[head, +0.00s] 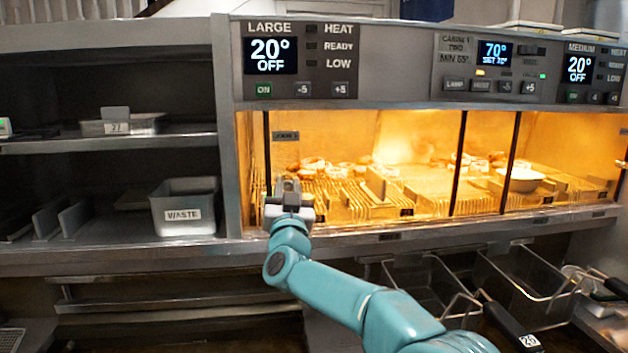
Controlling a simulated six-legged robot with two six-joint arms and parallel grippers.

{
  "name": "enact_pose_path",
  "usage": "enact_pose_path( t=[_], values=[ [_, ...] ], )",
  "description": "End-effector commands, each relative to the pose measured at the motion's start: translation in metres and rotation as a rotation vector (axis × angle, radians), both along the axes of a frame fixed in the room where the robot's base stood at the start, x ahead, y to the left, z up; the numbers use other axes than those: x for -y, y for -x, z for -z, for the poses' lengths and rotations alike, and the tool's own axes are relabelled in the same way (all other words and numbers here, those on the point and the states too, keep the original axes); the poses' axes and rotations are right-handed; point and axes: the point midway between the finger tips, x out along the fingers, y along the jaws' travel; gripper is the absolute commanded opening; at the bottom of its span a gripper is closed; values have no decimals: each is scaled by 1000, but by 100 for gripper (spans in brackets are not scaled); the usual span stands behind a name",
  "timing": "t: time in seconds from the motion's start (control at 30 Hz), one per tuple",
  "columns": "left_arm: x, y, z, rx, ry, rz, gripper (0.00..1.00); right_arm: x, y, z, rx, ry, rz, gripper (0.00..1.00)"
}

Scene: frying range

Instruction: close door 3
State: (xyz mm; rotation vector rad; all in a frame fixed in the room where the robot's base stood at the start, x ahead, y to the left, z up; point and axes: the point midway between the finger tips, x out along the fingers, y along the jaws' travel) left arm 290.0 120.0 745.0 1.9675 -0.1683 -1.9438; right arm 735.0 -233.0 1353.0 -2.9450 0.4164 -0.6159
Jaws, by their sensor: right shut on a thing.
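Door 3 (286,136) shows by its small label at the upper left of the lit warming cabinet (342,232). Its pane is clear, so the food inside shows through. I cannot tell exactly how far the door stands open. My right gripper (289,190) is in front of the lower left part of the cabinet opening, below the label. It is shut on a part of door 3 that the jaws mostly hide. My right arm reaches there from the bottom right. My left gripper is not in view.
Dark vertical bars (460,165) divide the glowing opening. Inside are food pieces on ribbed racks and a bowl (520,180). To the left, open shelves hold a waste bin (185,222) and a metal tray (122,127). Fry baskets (530,285) with handles stand below at right.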

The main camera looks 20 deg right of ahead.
Motion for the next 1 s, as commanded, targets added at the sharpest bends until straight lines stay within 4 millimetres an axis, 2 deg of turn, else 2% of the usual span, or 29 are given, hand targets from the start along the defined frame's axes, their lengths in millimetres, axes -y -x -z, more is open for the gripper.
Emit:
enact_pose_path(
  t=[0.03, 0.1, 0.3, 0.5, 0.83, 0.87, 0.9, 1.0],
  values=[
    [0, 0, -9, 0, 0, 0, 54, -14, -3, -5, 1, 1, -5, 0],
    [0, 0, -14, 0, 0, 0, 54, -26, -7, -5, 1, 1, -5, 0],
    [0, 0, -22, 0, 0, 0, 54, -51, -13, -3, 1, 1, -3, 0],
    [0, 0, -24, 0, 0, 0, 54, -61, -15, -2, 3, 0, -1, 0],
    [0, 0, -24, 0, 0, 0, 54, -63, -16, -2, 3, 2, -3, 0],
    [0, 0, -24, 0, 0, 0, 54, -63, -16, -2, 3, 2, -3, 38],
    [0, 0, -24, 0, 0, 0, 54, -63, -16, -2, 3, 2, -2, 51],
    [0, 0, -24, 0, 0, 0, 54, -62, -16, -1, 2, 1, -2, 54]
  ],
)
